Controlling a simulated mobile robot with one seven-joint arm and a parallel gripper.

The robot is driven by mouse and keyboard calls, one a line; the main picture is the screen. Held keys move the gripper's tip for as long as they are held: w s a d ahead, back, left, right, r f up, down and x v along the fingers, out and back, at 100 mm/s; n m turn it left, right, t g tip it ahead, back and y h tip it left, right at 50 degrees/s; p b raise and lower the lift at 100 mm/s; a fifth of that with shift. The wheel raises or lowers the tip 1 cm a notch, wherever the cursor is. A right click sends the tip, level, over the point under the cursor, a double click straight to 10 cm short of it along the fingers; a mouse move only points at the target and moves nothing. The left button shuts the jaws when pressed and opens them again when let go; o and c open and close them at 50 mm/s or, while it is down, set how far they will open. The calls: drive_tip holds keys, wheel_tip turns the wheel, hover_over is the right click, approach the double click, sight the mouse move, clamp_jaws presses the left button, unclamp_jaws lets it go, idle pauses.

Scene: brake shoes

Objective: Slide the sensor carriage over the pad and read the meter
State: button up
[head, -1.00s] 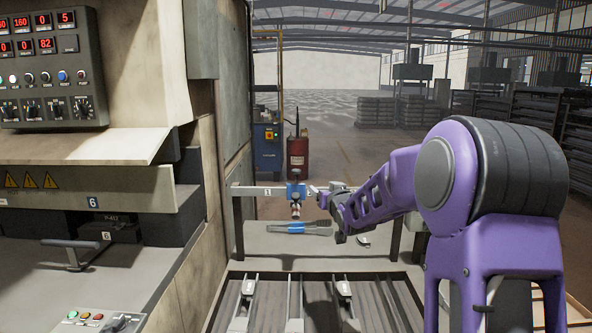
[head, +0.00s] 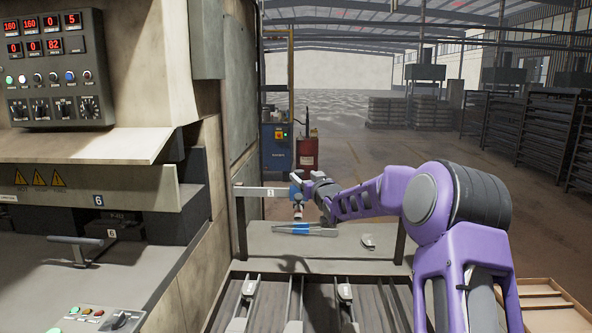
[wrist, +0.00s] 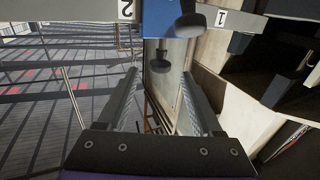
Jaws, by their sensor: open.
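The sensor carriage is a small blue block (head: 295,191) on a pale horizontal rail (head: 262,191), near a label "1"; a dark sensor head hangs below it. In the wrist view the blue carriage (wrist: 165,22) sits between labels "2" and "1" on the rail. My gripper (head: 305,182) is at the carriage's right side in the head view and hides part of the rail. In the wrist view its two fingers (wrist: 161,74) are apart, pointing at the carriage, with nothing held between them. A small grey curved piece (head: 368,241), perhaps the pad, lies on the shelf. I cannot make out a meter for certain.
A blue-handled tool (head: 302,229) lies on the grey shelf (head: 270,246) below the carriage. Slatted rails (head: 293,300) run in front. A press with a control panel (head: 50,62) stands left. A wooden tray (head: 545,305) is at lower right.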

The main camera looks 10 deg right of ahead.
drive_tip(key=w+a+p, duration=0.1)
drive_tip(key=w, duration=0.7)
drive_tip(key=shift+a, duration=0.25)
clamp_jaws()
idle(1.2)
